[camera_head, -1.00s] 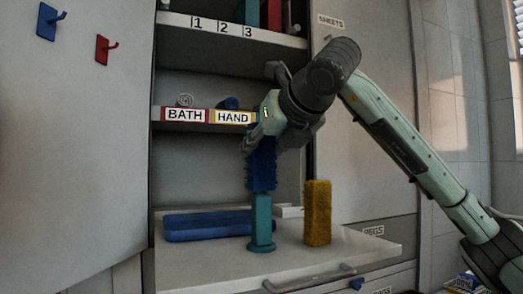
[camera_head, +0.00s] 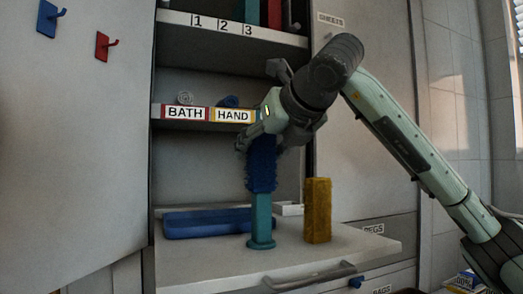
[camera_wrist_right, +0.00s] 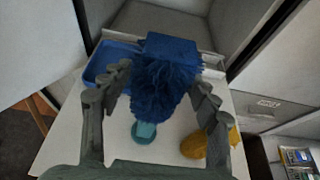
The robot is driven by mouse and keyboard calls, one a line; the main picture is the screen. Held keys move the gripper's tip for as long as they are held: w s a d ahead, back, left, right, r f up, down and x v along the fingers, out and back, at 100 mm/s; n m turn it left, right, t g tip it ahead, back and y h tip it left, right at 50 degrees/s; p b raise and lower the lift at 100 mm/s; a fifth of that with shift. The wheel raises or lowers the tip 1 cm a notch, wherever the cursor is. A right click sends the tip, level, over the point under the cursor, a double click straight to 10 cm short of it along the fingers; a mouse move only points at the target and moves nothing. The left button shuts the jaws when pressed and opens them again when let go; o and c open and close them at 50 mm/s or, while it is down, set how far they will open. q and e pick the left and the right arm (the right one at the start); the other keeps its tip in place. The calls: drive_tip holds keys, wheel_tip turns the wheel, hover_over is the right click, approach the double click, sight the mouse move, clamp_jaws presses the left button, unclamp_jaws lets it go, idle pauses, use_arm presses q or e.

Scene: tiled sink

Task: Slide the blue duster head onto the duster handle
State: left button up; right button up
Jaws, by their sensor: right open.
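The blue duster head (camera_head: 262,165) stands upright on top of the teal duster handle (camera_head: 261,218), lined up with it. The handle stands upright on its round base on the pull-out board. In the wrist view the blue head (camera_wrist_right: 165,85) is between the spread fingers of my right gripper (camera_wrist_right: 160,95), with a gap on each side. The handle's base (camera_wrist_right: 144,131) shows below it. My right gripper (camera_head: 262,142) is open around the top of the head. How far the handle reaches inside the head is hidden. My left gripper is not in view.
A yellow duster head (camera_head: 317,210) stands just right of the handle. A blue tray (camera_head: 205,223) lies behind at left. The shelf with BATH and HAND labels (camera_head: 205,115) is close behind my gripper. The board's front left is clear.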

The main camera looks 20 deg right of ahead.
drive_tip(key=v, duration=1.1)
drive_tip(key=shift+s, duration=0.3)
drive_tip(key=shift+r, duration=0.1)
